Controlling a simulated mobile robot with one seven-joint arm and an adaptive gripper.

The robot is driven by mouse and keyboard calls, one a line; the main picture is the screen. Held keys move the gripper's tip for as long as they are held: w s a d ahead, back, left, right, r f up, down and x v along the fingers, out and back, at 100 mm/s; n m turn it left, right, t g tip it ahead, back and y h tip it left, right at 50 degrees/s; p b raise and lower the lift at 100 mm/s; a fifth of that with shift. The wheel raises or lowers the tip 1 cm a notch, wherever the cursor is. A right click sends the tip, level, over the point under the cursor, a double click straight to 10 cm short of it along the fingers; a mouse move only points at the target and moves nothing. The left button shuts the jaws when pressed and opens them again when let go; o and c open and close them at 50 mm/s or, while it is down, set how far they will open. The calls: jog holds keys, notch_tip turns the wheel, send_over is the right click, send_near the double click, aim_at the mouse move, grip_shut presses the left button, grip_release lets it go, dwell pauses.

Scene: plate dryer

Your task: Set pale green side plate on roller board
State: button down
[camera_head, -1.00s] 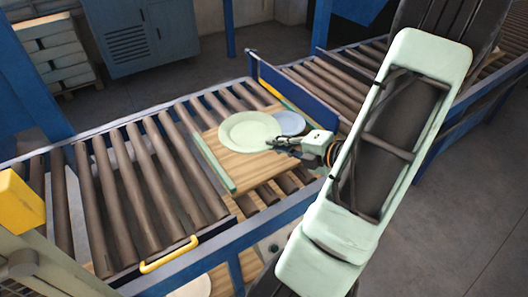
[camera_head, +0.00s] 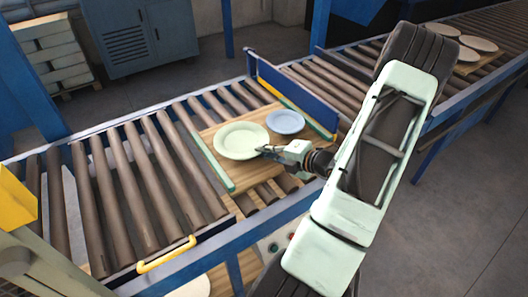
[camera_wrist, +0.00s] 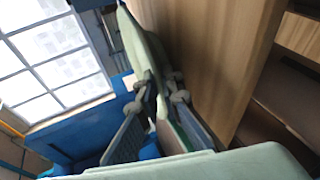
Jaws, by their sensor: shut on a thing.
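The pale green side plate (camera_head: 240,141) lies roughly level over the left part of the wooden roller board (camera_head: 262,171) in the head view. My gripper (camera_head: 263,150) is shut on the plate's right rim. In the wrist view the plate (camera_wrist: 147,38) shows edge-on between my fingers (camera_wrist: 158,88), close beside the board's wooden face (camera_wrist: 205,45). I cannot tell whether the plate touches the board. A blue plate (camera_head: 285,121) sits on the board to the right, apart from the green plate.
The board rests on conveyor rollers (camera_head: 150,175) and has green strips (camera_head: 211,163) along its sides. A blue panel (camera_head: 297,97) stands behind it on the right. A yellow handle (camera_head: 166,254) is at the front rail. More plates (camera_head: 478,44) sit on another board at the far right.

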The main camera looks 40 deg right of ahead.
jog(key=shift+r, duration=0.1)
jog(key=c, duration=2.1)
grip_release()
jog(key=shift+s+d, duration=0.1)
jog(key=shift+s, duration=0.1)
jog(key=v, duration=1.1)
jog(key=shift+s+r+p, duration=0.2)
jog(key=shift+s+p, duration=0.05)
jog(key=shift+p, duration=0.05)
